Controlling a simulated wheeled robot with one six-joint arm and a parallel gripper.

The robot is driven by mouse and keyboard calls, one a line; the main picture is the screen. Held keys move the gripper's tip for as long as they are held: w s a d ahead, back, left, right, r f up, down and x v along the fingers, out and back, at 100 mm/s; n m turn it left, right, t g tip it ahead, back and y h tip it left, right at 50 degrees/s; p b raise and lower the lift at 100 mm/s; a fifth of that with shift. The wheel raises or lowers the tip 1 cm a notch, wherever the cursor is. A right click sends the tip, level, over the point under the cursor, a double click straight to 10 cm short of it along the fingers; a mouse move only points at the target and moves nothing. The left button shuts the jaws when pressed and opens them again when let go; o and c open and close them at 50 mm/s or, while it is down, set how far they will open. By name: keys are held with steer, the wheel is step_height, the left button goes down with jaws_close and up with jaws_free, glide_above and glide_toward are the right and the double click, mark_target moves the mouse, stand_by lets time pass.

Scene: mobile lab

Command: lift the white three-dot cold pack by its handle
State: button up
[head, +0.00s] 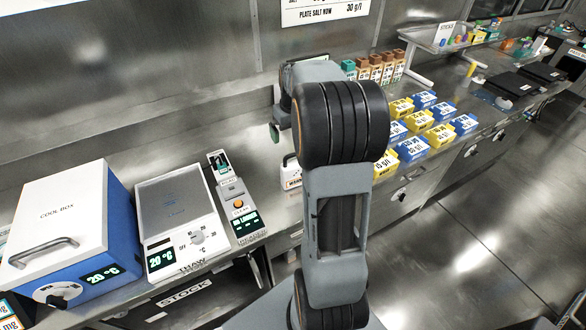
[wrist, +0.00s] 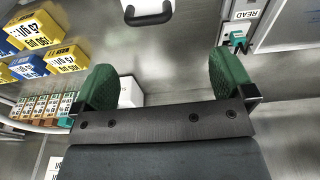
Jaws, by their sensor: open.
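My gripper (wrist: 162,72) is open, with its two green fingers spread wide and nothing held between them. A white block (wrist: 131,92) stands beyond the left finger in the wrist view, partly covered by my gripper. A white object with a loop handle and an orange-marked label (head: 291,173) stands on the bench in the head view, partly hidden by my arm. No three-dot mark can be made out, so I cannot tell whether either is the cold pack.
A blue-and-white cool box (head: 70,225), a thaw plate (head: 178,215) and a small reader (head: 238,207) stand at left. A dark handle (wrist: 148,14) shows in the wrist view.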

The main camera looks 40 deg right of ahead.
steer(key=d+f, duration=0.2)
steer(key=p, duration=0.1)
glide_above(294, 156)
step_height(294, 156, down, 5)
steer(key=shift+w+f, duration=0.15)
steer(key=shift+w+d+f+p, duration=0.15)
steer(key=shift+f+p, duration=0.35)
steer(key=shift+f, duration=1.2)
steer(key=shift+w+d+f+p, duration=0.1)
steer(key=shift+f+p, duration=0.35)
steer(key=shift+f, duration=1.2)
steer(key=c, duration=1.2)
steer(key=shift+c, duration=0.4)
steer(key=shift+r, duration=0.1)
